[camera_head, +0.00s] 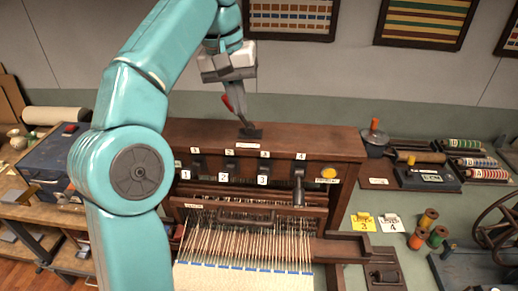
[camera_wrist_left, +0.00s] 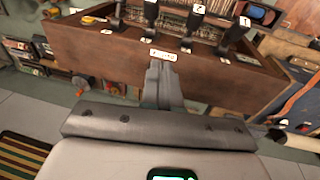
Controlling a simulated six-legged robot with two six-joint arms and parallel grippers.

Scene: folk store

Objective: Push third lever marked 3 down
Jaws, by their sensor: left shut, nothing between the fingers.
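A brown wooden loom box (camera_head: 330,143) carries a row of dark levers with number tags. The third lever (camera_head: 264,165) has a white tag 3 (camera_head: 262,180) below it. The levers marked 1 and 2 sit to its left, and the fourth lever (camera_head: 298,185) hangs lower at its right. My left gripper (camera_head: 251,132) is shut and empty, pointing down over the box's top edge, behind the levers. In the left wrist view, its fingers (camera_wrist_left: 163,75) are by the box's rim, apart from the row of levers. My right gripper is not in view.
White warp threads (camera_head: 245,245) stretch below in front. Tags 3 and 4, spools (camera_head: 417,238) and a wheel stand on the right. A blue box (camera_head: 50,160) is at left, partly behind my left arm.

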